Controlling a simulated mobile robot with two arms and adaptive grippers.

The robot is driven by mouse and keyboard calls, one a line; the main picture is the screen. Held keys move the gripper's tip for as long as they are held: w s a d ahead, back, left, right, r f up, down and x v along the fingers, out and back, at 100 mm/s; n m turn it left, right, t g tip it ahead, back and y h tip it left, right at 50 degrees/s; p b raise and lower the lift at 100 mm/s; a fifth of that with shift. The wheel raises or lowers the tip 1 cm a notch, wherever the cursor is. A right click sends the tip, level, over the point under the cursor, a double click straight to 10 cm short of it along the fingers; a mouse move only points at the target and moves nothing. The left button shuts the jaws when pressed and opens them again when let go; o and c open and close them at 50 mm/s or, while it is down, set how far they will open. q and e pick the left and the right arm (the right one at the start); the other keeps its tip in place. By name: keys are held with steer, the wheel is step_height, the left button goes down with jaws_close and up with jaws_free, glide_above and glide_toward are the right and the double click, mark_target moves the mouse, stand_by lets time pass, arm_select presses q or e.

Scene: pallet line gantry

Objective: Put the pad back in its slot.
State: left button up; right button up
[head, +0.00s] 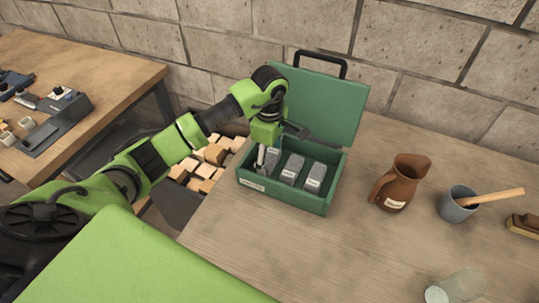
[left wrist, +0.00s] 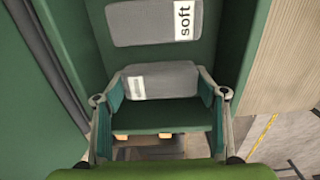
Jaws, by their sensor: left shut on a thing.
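A green case (head: 285,196) stands open on the table, its lid raised at the back. My left gripper (head: 266,157) reaches down at the case's left end, shut on a grey pad (head: 273,157). In the left wrist view the held pad (left wrist: 172,80) sits between the two fingers (left wrist: 160,88), its small white label facing up. I cannot tell whether it rests on the slot's bottom. Two other grey pads, the middle one (head: 292,168) and the right one (head: 315,177), sit in the case. One pad marked "soft" (left wrist: 150,22) shows beyond the held one. My right gripper is not in view.
A brown jug (head: 398,184), a grey mortar with a wooden pestle (head: 458,205), a glass (head: 456,287) and a brush (head: 524,223) stand to the right. Wooden blocks (head: 214,154) lie below, left of the table. The table in front of the case is clear.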

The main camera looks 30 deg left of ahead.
mark_target(270, 157)
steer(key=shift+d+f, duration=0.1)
arm_select(q)
steer(key=shift+f, duration=0.2)
steer(key=o, duration=0.8)
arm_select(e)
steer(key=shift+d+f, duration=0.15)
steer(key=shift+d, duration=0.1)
arm_select(q)
steer(key=shift+r, duration=0.2)
steer(key=shift+w+r, duration=0.1)
steer(key=shift+r, duration=0.15)
step_height(270, 157, up, 10)
steer(key=b, duration=0.3)
steer(key=shift+f, duration=0.1)
steer(key=shift+r, duration=0.85)
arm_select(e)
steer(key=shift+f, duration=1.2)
